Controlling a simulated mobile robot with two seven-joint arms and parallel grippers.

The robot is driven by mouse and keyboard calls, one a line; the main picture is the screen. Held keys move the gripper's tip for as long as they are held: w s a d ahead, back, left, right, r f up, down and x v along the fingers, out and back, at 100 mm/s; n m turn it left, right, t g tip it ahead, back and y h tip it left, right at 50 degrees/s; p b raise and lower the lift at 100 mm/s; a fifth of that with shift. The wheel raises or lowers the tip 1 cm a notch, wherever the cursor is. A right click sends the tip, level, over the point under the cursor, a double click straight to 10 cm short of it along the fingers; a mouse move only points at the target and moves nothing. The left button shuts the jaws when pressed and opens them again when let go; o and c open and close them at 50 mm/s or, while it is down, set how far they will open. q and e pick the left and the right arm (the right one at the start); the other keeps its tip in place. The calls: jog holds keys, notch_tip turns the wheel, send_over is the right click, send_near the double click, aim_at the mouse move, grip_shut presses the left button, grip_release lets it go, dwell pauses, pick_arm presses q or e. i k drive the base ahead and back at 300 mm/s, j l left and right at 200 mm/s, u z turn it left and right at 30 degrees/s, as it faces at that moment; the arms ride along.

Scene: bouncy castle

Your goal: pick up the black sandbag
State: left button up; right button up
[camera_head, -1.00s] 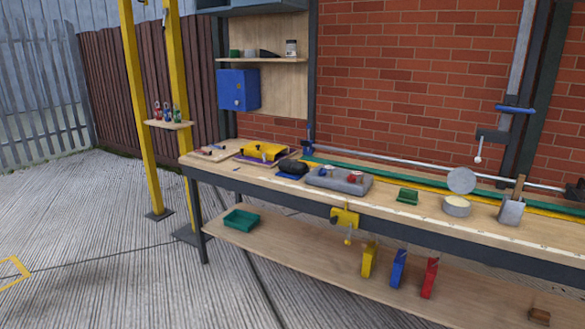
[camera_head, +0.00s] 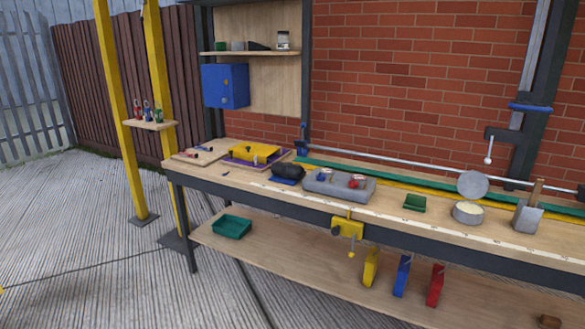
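The black sandbag (camera_head: 289,170) is a small dark lump lying on a blue mat (camera_head: 284,181) on the workbench top (camera_head: 243,186). It sits just left of a grey tray-like block (camera_head: 325,187) with small red and blue items on it. Neither of my grippers shows in the head view, so their state is not visible.
A yellow case (camera_head: 253,151) lies left of the sandbag. A green tray (camera_head: 413,203), a round tin (camera_head: 467,214) and a grey block with a handle (camera_head: 527,219) stand to the right. Yellow posts (camera_head: 168,110) rise at the bench's left end. The paved floor (camera_head: 90,240) in front is open.

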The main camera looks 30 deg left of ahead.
aim_at(290, 170)
jog(key=i+j+z, duration=0.1)
jog(key=j, duration=0.3)
jog(key=i+j+z, duration=0.1)
jog(key=i+j, duration=0.15)
jog(key=j, duration=0.2)
jog(key=i+j+z, duration=0.1)
jog(key=j, duration=0.3)
jog(key=i+j+z, duration=0.15)
jog(key=j, duration=0.3)
jog(key=i+j+z, duration=0.1)
jog(key=j, duration=0.35)
jog(key=i+j+z, duration=0.1)
jog(key=j, duration=0.4)
jog(key=i+j+z, duration=0.1)
jog(key=j, duration=0.35)
jog(key=i, duration=0.05)
